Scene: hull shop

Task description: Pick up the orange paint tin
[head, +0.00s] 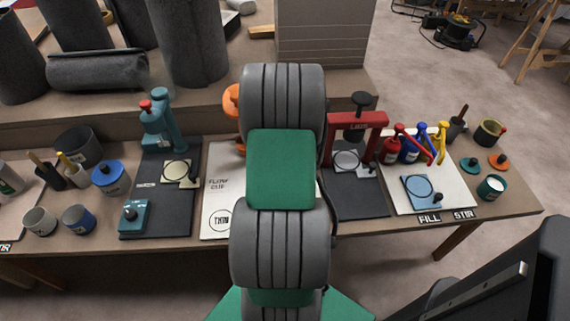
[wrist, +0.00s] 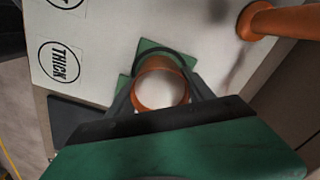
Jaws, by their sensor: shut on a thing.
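The orange paint tin (wrist: 161,89) shows in the wrist view as an orange-rimmed round tin with a pale inside, seen from above. My gripper (wrist: 160,80) is shut on it, with a dark finger along each side. I cannot tell whether the tin rests on the surface or hangs just above it. A green flat piece (wrist: 150,46) shows beyond the tin. In the head view my arm hides the tin and the gripper.
A white board (head: 217,210) marked THIN and THICK lies around the work spot. An orange stand (wrist: 280,22) is close by at the upper right of the wrist view. A teal press (head: 160,125) stands left, a red press (head: 357,122) right. Tins and tools crowd both bench ends.

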